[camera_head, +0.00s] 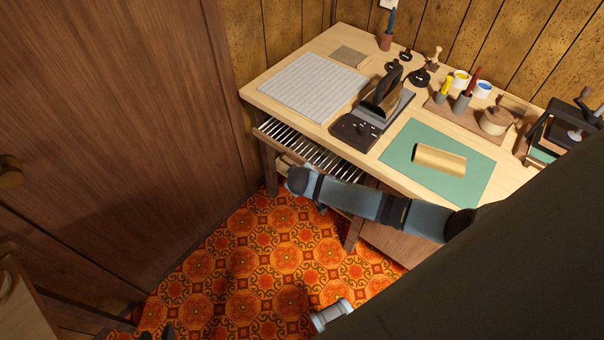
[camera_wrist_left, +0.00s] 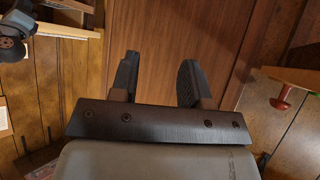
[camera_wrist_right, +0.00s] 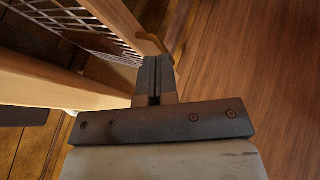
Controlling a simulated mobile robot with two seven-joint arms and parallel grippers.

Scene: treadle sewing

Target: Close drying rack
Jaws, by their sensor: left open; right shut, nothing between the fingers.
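The drying rack (camera_head: 308,150), a frame of pale slats, sticks out from under the front left edge of the desk top in the head view. In the right wrist view its slatted grid (camera_wrist_right: 72,22) shows at upper left. My right gripper (camera_wrist_right: 155,62) is shut and empty, close beside the end of a pale wooden rail (camera_wrist_right: 118,22); I cannot tell whether they touch. In the head view my right arm hides that gripper. My left gripper (camera_wrist_left: 158,72) is open and empty, away from the rack; its fingertips show at the bottom edge of the head view (camera_head: 156,333).
The desk (camera_head: 330,125) carries a grey board (camera_head: 306,86), an iron (camera_head: 385,95), a green mat (camera_head: 405,150) with a brass cylinder (camera_head: 440,160), and several tools. A brown wooden cabinet (camera_head: 110,110) stands at left. The patterned floor (camera_head: 240,260) before the desk is clear.

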